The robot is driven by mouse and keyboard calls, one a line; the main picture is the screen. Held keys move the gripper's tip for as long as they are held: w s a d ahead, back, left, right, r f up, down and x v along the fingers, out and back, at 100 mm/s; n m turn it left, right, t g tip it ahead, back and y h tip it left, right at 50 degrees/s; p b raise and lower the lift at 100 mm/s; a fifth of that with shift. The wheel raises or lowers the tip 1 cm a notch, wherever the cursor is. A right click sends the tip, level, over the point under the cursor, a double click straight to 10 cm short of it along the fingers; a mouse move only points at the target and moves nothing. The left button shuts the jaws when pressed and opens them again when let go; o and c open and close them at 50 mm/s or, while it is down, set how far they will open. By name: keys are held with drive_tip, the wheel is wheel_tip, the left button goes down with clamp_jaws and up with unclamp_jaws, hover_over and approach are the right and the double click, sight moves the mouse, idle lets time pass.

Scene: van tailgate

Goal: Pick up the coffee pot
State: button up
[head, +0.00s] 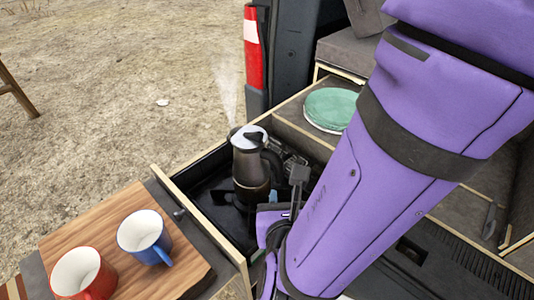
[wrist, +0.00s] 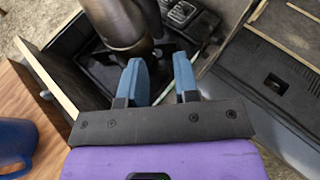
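The coffee pot (head: 248,162) is a metal moka-style pot with a dark handle and a pale lid. It stands upright in the open drawer on a dark stove, with steam rising beside it. In the wrist view the pot (wrist: 118,24) is at the top, cut off by the frame. My gripper (wrist: 159,76) has its two blue fingers apart with nothing visible between them. The left finger is close to the pot's lower body; I cannot tell whether they touch. In the head view my purple arm hides most of the gripper.
A blue mug (head: 145,236) and a red mug (head: 83,274) stand on a wooden board (head: 190,272) left of the drawer (head: 207,218). The drawer walls surround the pot closely. Green plates (head: 331,108) lie behind it. A red-and-white striped van edge (head: 254,50) rises at the back.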

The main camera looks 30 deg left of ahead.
sight(279, 176)
drive_tip(key=x, duration=0.4)
drive_tip(key=shift+w+a+f, duration=0.1)
drive_tip(key=shift+a+f, duration=0.3)
drive_tip(key=shift+a, duration=0.05)
drive_tip(key=shift+x, duration=2.85)
drive_tip(key=shift+w+a+r, duration=0.1)
drive_tip(key=shift+r, duration=0.2)
clamp_jaws()
